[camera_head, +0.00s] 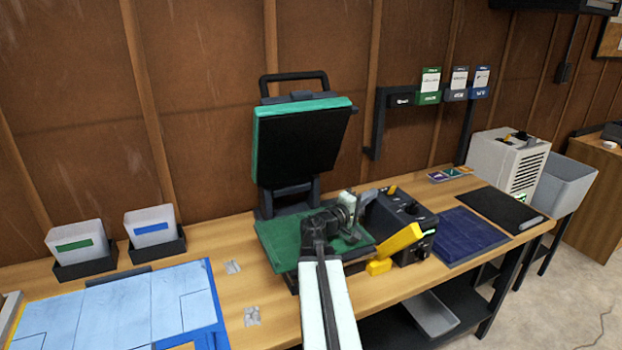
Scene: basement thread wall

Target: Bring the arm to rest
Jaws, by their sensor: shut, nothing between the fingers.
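My arm reaches up from the bottom middle of the head view over the wooden bench (220,290). My gripper (352,232) is at its far end, small in the picture, shut and empty. It is over or just in front of the green lower plate (280,240) of a press-like machine. I cannot tell whether it touches the plate. The machine's upper part, with a black face and green edge (300,142), stands raised behind it. My arm hides part of the plate.
Right of my gripper stands a black device (402,218) with a yellow handle (400,240). A dark blue mat (465,236) lies farther right. A blue-framed board (120,310) and two bins (75,243), (152,228) are at left. Bench between board and machine is mostly clear.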

